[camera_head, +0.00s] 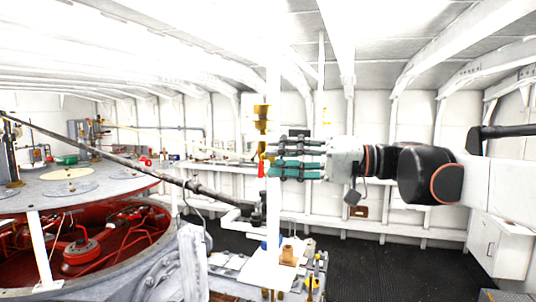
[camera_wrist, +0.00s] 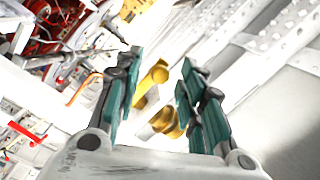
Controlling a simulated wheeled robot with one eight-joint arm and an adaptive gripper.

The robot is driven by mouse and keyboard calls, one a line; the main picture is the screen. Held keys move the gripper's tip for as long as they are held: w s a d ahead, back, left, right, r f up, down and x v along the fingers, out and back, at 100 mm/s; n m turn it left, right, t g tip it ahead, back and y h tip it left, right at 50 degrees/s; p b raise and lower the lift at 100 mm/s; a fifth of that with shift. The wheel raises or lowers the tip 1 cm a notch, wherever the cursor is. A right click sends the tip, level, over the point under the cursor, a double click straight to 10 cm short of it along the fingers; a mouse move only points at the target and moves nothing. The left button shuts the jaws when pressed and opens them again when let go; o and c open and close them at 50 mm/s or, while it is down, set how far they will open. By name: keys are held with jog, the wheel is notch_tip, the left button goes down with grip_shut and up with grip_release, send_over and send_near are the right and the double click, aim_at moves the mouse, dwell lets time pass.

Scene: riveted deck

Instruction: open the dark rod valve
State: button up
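A long dark rod (camera_head: 130,163) slants down from the far left to a fitting beside the white post in the head view. A brass valve-like fitting (camera_head: 262,118) sits on that post, with a small red part below it. I cannot tell for sure which of these is the dark rod valve. My gripper (camera_head: 268,157), with teal finger pads, reaches left to the post just below the brass body. In the wrist view my gripper (camera_wrist: 160,60) is open, with brass parts (camera_wrist: 165,121) showing in the gap between the fingers. I cannot tell whether they touch.
A round grey table-like top (camera_head: 75,187) over red machinery (camera_head: 82,252) fills the left. A low bench (camera_head: 235,263) with small brass parts stands below my gripper. A white cabinet (camera_head: 497,243) is at right. The dark floor (camera_head: 385,268) between is clear.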

jog(key=shift+x, duration=1.15)
grip_shut()
jog(key=shift+n, duration=0.4)
jog(key=w+d+f+n+t+h+b, duration=0.1)
jog(key=w+f+n, duration=0.5)
jog(key=n, duration=0.9)
jog(key=shift+d+t+h+b, duration=0.3)
jog(key=shift+d+h+b, duration=0.2)
jog(key=shift+d+b, duration=0.05)
